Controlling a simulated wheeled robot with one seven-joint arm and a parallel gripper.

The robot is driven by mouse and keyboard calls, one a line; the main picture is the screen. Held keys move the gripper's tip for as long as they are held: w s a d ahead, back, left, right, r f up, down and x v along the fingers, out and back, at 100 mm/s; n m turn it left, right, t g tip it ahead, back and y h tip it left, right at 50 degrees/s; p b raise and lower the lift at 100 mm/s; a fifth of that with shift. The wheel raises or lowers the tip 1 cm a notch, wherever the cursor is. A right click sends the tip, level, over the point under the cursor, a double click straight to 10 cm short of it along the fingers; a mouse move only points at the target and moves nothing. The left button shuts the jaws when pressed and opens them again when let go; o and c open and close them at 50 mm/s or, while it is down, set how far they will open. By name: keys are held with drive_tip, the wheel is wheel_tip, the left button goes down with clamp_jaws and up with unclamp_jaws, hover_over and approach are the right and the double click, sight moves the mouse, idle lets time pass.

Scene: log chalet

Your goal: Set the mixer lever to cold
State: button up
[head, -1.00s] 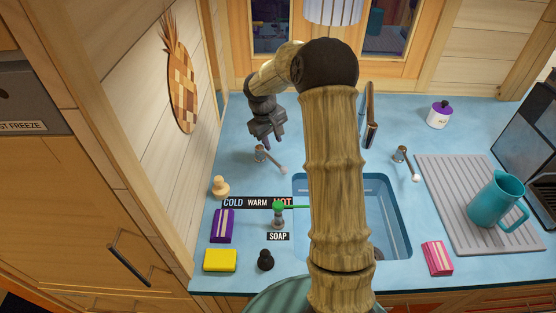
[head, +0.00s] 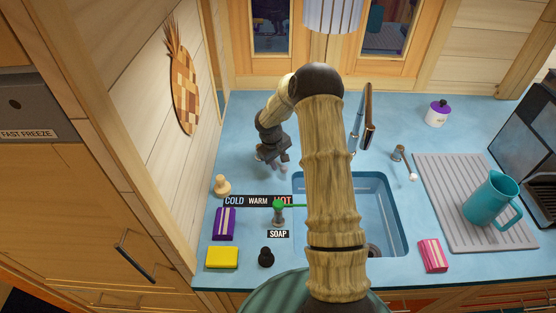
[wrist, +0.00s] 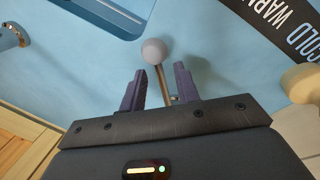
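The mixer lever shows in the wrist view as a metal rod with a pale ball knob (wrist: 154,51). In the head view it stands left of the sink, mostly hidden by my gripper (head: 277,164). The lever leans toward the HOT end. In the wrist view my gripper (wrist: 160,69) is open, with one dark finger on each side of the rod. The knob sticks out beyond the fingertips. I cannot tell whether either finger touches the rod.
The wooden wall is close on the left.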

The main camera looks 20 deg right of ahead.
drive_tip(key=shift+c, duration=0.4)
clamp_jaws()
drive_tip(key=shift+a, duration=0.1)
drive_tip(key=a+m+b, duration=0.3)
drive_tip(key=shift+a+f+g, duration=0.1)
drive_tip(key=shift+f+g, duration=0.05)
drive_tip(key=shift+g, duration=0.15)
drive_tip(key=a+m+b, duration=0.1)
drive_tip(key=a+m, duration=0.1)
drive_tip(key=w+a+m, duration=0.1)
drive_tip(key=a+m, duration=0.1)
drive_tip(key=m, duration=0.1)
drive_tip(key=w+a+m+g+b, duration=0.1)
drive_tip(key=a+m, duration=0.1)
drive_tip(key=shift+w+a+b, duration=0.15)
drive_tip(key=shift+a+b, duration=0.2)
drive_tip(key=shift+w+a+r+m+g+y, duration=0.15)
drive_tip(key=shift+w+a+m, duration=0.35)
drive_tip(key=shift+m, duration=0.25)
drive_tip(key=shift+w+a+m+g+y, duration=0.1)
drive_tip(key=shift+w+a+m+y, duration=0.2)
drive_tip(key=shift+w+m, duration=0.4)
drive_tip(key=shift+w+a+r+m+g+y, duration=0.15)
drive_tip(key=shift+w+a+m, duration=0.3)
drive_tip(key=shift+m, duration=0.4)
drive_tip(key=shift+s+f, duration=0.1)
drive_tip(key=shift+o, duration=0.4)
unclamp_jaws()
